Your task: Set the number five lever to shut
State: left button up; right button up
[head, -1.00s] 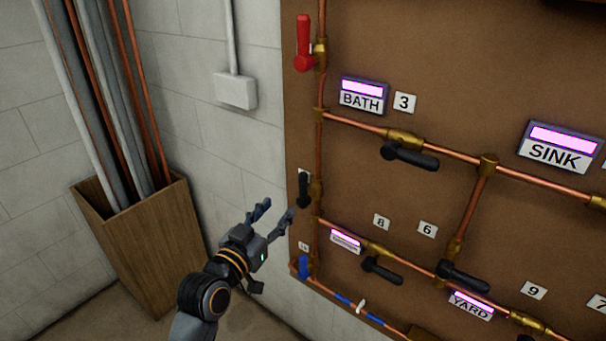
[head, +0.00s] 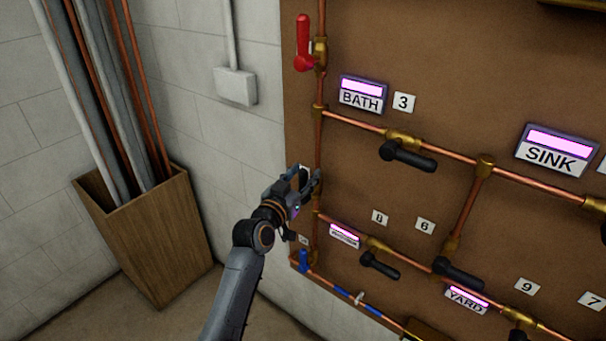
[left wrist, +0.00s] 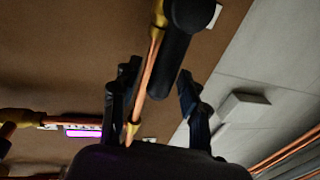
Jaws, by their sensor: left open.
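A black lever (left wrist: 176,55) on the left vertical copper pipe (left wrist: 146,86) shows in the left wrist view, lying beside the pipe. A white tag (left wrist: 217,14) is next to it, its number not readable. My left gripper (head: 308,181) is open at this lever, at the board's left edge. In the left wrist view its fingers (left wrist: 158,72) are apart, on either side of the pipe and the lever's end; contact cannot be told. In the head view the gripper hides the lever. No tag reading 5 is legible. My right gripper is not in view.
Other black levers, including one under BATH (head: 407,156), lie to the right. A wooden bin (head: 153,240) of pipes and a wall box (head: 235,87) stand left.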

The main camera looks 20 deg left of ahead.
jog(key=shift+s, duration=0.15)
pick_arm(q)
grip_shut()
jog(key=shift+f, duration=0.1)
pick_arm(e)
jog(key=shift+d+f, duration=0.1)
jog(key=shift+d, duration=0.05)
